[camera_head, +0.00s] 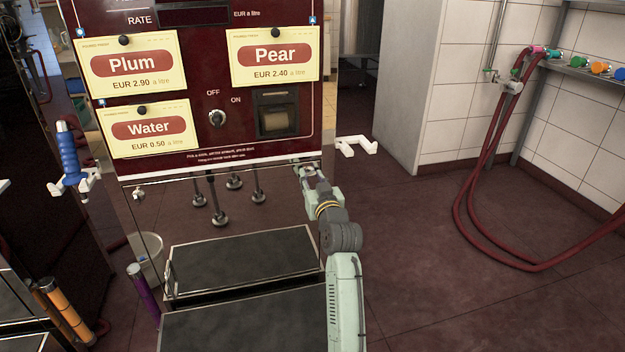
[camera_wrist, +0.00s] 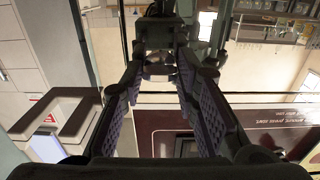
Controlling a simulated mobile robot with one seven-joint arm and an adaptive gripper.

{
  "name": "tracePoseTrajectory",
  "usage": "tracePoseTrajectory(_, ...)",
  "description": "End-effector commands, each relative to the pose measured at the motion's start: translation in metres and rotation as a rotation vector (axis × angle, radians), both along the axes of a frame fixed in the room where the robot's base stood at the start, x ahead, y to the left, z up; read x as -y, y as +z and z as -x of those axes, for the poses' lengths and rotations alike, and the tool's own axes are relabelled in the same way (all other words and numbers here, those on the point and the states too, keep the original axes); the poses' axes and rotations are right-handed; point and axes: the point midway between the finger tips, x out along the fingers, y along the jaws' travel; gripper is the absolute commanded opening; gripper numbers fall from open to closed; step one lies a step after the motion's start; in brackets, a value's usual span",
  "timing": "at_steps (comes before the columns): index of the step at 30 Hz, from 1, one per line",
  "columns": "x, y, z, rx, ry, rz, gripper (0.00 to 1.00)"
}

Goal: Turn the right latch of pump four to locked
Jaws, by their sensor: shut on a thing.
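The pump (camera_head: 190,165) has a dark red front panel with cards reading Plum, Pear and Water; I see no pump number. Its left latch (camera_head: 138,194), a small metal piece, sits below the panel's lower left corner. My gripper (camera_head: 306,170) is at the matching spot below the panel's lower right corner. There it is shut on the right latch, which it mostly hides, so I cannot tell the latch's angle. In the wrist view, the two purple-padded fingers (camera_wrist: 158,82) close in towards a small dark thing at their tips, beside the pump's red panel (camera_wrist: 205,120).
An empty white nozzle holder (camera_head: 357,146) juts out just right of my gripper. A blue nozzle (camera_head: 68,155) hangs at the left. Black-topped trays (camera_head: 240,257) stand low in front of the pump. The tiled floor on the right is clear up to red hoses (camera_head: 465,215).

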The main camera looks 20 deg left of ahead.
Motion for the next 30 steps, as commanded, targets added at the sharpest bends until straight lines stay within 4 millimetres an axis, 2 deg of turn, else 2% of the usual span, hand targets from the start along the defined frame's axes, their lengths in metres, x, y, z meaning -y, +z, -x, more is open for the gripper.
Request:
tracePoseTrajectory(7,0.0000,-0.0001,0.0001,0.000,0.000,0.000,0.00)
tracePoseTrajectory(19,-0.0001,0.0011,0.0003,-0.047,0.000,-0.068,0.00)
tracePoseTrajectory(30,-0.0011,0.0024,0.0007,-0.219,0.001,-0.318,0.00)
